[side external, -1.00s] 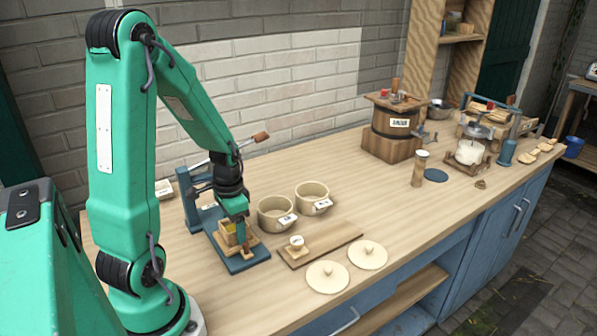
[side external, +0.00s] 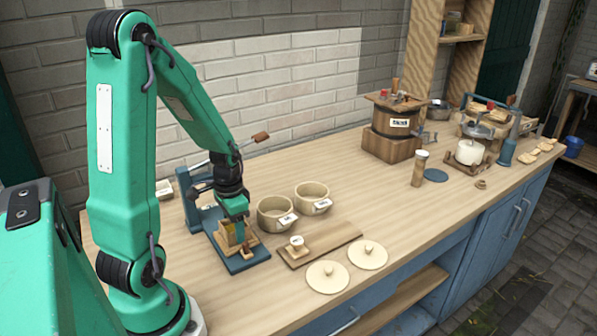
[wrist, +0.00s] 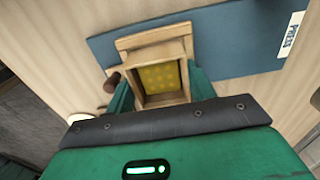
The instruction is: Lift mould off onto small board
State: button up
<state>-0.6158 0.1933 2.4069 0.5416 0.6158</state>
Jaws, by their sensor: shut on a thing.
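The mould (side external: 228,236) is a small square wooden frame at the blue press base, below my arm in the side view. In the wrist view the mould (wrist: 151,101) is open-topped, with a yellow dotted surface inside. My gripper (wrist: 162,92) is shut on the mould, with a green finger against each side. In the side view my gripper (side external: 237,230) partly hides it. A wooden piece (wrist: 144,40) shows beyond the mould. I cannot tell whether the mould is clear of what lies beneath. A wooden board (side external: 334,238) lies to the right with a small white-topped item on it.
The press base (side external: 249,263) is a blue plate under the gripper. Two cream bowls (side external: 275,212) (side external: 313,197) stand behind the board. Two round pale lids (side external: 327,277) (side external: 367,254) lie in front. A wooden churn (side external: 396,125) stands farther right.

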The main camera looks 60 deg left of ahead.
jog(key=shift+r, duration=0.15)
jog(key=shift+r, duration=0.8)
jog(key=shift+d+r, duration=0.25)
jog(key=shift+r, duration=1)
jog(key=d+r, duration=0.6)
jog(key=d, duration=0.5)
jog(key=shift+w+r, duration=0.3)
jog(key=shift+w, duration=0.15)
jog(key=shift+w+d, duration=0.1)
jog(key=w+d+f, duration=0.1)
jog(key=w+d, duration=0.4)
jog(key=w, duration=0.4)
jog(key=w+d+f, duration=0.1)
jog(key=w+d, duration=0.4)
jog(key=w, duration=0.5)
jog(key=w+a+f, duration=0.1)
jog(key=a+f, duration=0.1)
jog(key=a, duration=0.1)
jog(key=w+a+f, duration=0.2)
jog(key=a, duration=0.1)
jog(key=w+a+f, duration=0.1)
jog(key=a+f, duration=0.1)
jog(key=a, duration=0.2)
jog(key=shift+w+a+f, duration=0.1)
jog(key=shift+w+f, duration=0.2)
jog(key=shift+w, duration=0.05)
